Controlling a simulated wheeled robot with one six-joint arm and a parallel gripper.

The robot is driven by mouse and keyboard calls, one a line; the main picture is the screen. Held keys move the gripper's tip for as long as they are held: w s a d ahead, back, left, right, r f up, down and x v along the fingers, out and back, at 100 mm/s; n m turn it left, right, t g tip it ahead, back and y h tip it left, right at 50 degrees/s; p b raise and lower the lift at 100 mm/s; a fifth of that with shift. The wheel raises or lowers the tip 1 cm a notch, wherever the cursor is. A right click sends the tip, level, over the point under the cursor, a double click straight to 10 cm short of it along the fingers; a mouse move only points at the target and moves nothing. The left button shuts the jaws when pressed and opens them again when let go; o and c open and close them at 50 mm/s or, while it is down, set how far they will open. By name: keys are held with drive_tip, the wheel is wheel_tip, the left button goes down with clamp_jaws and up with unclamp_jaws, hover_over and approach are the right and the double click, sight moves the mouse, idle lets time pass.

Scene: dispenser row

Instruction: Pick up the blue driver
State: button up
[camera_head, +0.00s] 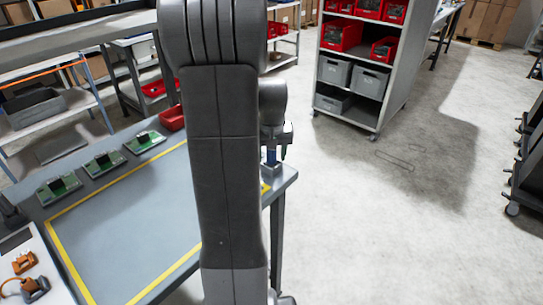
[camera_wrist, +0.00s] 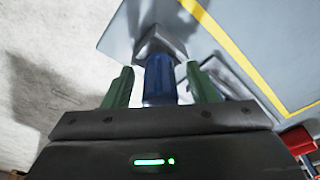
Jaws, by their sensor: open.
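The blue driver (camera_wrist: 160,82) stands in a grey holder (camera_wrist: 158,43) at the corner of the table. In the wrist view my gripper (camera_wrist: 160,70) is open, with one green finger on each side of the driver's blue handle. Small gaps show between the handle and both fingers. In the head view a bit of the blue driver (camera_head: 271,157) shows above the grey holder (camera_head: 269,171), beside a green finger of my gripper (camera_head: 277,152). My arm hides part of this area, and the driver's lower end is hidden in the holder.
The grey table (camera_head: 135,225) has a yellow outline and several green circuit boards (camera_head: 104,163) along its far edge. A red bin (camera_head: 172,118) sits at the back. A shelf (camera_head: 395,95) with red and grey bins stands beyond. Open floor lies right of the table.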

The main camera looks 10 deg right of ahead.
drive_tip(key=c, duration=1.1)
drive_tip(key=shift+r, duration=0.1)
wheel_tip(320, 180, up, 10)
